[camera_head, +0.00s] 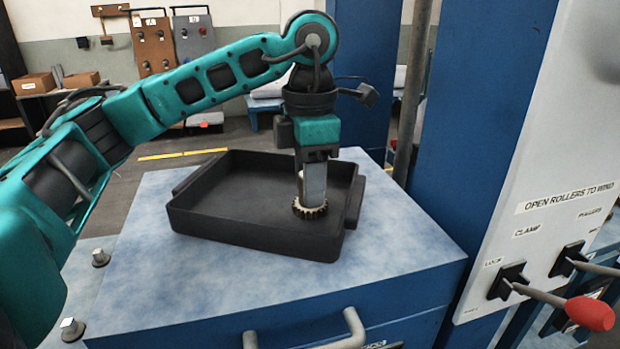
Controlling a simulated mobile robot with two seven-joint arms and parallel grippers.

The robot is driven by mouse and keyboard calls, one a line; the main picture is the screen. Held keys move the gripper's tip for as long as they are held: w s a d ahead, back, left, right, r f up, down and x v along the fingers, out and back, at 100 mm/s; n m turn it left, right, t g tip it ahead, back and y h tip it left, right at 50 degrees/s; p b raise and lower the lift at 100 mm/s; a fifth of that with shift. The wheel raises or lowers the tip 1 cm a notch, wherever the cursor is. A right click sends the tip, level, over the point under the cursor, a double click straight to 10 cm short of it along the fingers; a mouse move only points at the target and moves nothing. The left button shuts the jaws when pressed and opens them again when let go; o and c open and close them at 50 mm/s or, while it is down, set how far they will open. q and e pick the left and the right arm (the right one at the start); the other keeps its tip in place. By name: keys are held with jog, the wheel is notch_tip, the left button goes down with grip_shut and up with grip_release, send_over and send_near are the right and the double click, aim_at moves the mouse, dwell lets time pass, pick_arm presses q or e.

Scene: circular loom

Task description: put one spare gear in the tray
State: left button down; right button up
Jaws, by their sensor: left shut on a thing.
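A black rectangular tray (250,236) with raised walls and side handles stands on a blue-topped cabinet. My left gripper (312,203) points straight down over the right part of the tray. It is shut on a small dark toothed gear (310,212) at its fingertips. The gear appears within the tray's outline, near the right front corner. I cannot tell whether it touches the tray floor. The rest of the tray looks empty. My right gripper is not in view.
The cabinet top (400,230) is clear around the tray. Handles (345,330) stick out from its front. At the right stands a white panel (550,150) with levers, one with a red knob (590,313). A blue column (460,100) rises behind.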

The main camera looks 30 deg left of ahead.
pick_arm(q)
jog(key=c, duration=0.7)
grip_release()
notch_tip(320, 180, up, 7)
jog(key=shift+f+p, duration=0.1)
jog(key=shift+p, duration=1)
jog(key=shift+r+p, duration=1.25)
jog(key=shift+r, duration=1.85)
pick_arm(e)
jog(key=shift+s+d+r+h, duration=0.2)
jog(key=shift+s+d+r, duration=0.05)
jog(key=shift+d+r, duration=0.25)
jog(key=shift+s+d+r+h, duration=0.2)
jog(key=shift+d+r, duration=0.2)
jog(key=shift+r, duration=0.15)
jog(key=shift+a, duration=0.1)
